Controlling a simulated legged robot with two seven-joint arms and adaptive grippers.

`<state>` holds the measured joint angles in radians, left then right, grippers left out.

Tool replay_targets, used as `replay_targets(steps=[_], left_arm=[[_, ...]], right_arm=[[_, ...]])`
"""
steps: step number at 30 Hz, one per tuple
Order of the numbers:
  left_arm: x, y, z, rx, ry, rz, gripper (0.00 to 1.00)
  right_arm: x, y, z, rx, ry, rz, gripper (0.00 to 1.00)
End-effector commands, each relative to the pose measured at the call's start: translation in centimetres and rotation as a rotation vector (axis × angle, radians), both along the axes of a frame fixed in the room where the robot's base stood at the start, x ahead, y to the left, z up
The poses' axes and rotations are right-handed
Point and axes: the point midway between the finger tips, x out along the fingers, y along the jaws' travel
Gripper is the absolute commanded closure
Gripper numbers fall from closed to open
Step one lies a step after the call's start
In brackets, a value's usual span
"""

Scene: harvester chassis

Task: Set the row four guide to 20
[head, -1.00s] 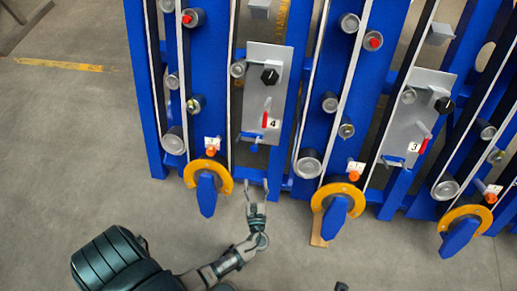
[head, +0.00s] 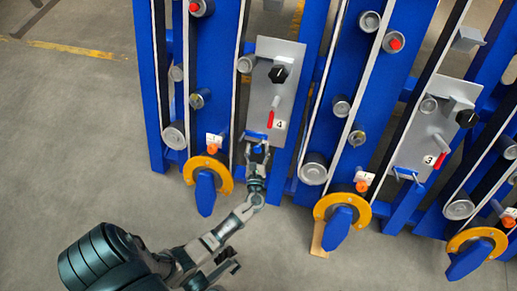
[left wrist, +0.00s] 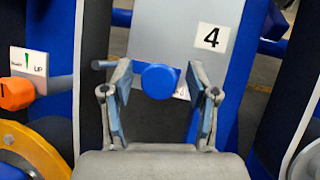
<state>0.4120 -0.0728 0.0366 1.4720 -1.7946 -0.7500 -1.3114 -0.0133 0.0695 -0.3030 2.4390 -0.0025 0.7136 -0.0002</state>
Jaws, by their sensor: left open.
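The row four guide plate (head: 266,90) is a grey panel marked 4, with a black knob (head: 278,74) near its top and a red-tipped lever (head: 271,118) beside the number. A blue round knob (left wrist: 160,81) sits at the plate's lower end, below the 4 label (left wrist: 212,37). My left gripper (head: 257,148) is at the lower end of this plate. In the left wrist view its open fingers (left wrist: 160,92) stand on either side of the blue knob, with gaps on both sides. A scale setting cannot be read. My right gripper is not in view.
An orange knob (left wrist: 15,93) with an "UP" label stands left of the gripper. Yellow rings with blue pointed shoes (head: 205,192) hang on both sides below. The row three plate (head: 434,130) is to the right. Open floor (head: 60,150) lies at the left.

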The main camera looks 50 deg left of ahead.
Motion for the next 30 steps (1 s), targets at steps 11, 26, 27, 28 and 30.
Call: replay_targets(steps=[11,26,27,28,30], left_arm=[[-0.03,-0.02,-0.03,0.001,0.001,0.000,1.00],[0.46,-0.88,-0.08,0.000,0.001,0.000,1.00],[0.46,-0.88,-0.08,0.000,0.001,0.000,0.57],[0.46,-0.88,-0.08,0.000,0.001,0.000,0.50],[0.46,-0.88,-0.08,0.000,0.001,0.000,0.41]], right_arm=[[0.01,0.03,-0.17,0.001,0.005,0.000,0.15],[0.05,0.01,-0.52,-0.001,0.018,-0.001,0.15],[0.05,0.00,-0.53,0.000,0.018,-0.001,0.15],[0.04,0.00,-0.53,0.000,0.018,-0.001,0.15],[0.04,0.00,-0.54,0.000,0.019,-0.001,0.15]])
